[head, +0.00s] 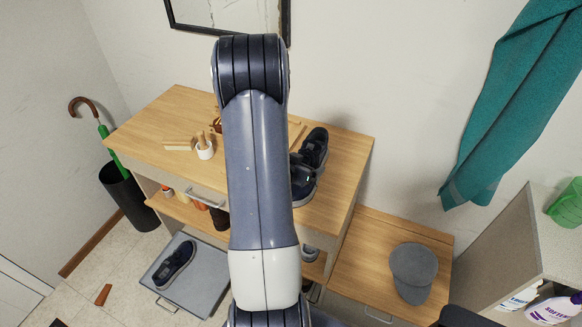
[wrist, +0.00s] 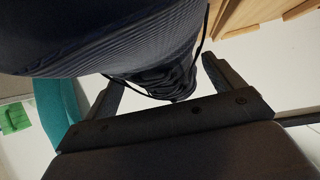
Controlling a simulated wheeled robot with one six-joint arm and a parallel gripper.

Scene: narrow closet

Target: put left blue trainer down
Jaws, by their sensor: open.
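Dark blue trainers show in the head view. One trainer (head: 314,146) rests on the wooden top, right of my arm. A dark shape just in front of it, with a small green light, is partly behind my arm, and I cannot tell whether it is trainer or wrist. Another trainer (head: 175,262) lies on a grey tray (head: 205,290) low at the left. In the wrist view a dark blue laced trainer (wrist: 120,40) fills the upper left, very close. My gripper (wrist: 160,82) is open, with one finger on each side of its laced part; contact is unclear.
A grey cap (head: 413,272) lies on the lower bench. A teal towel (head: 510,110) hangs right. A black umbrella bin (head: 128,195) stands left. The top's left end is clear.

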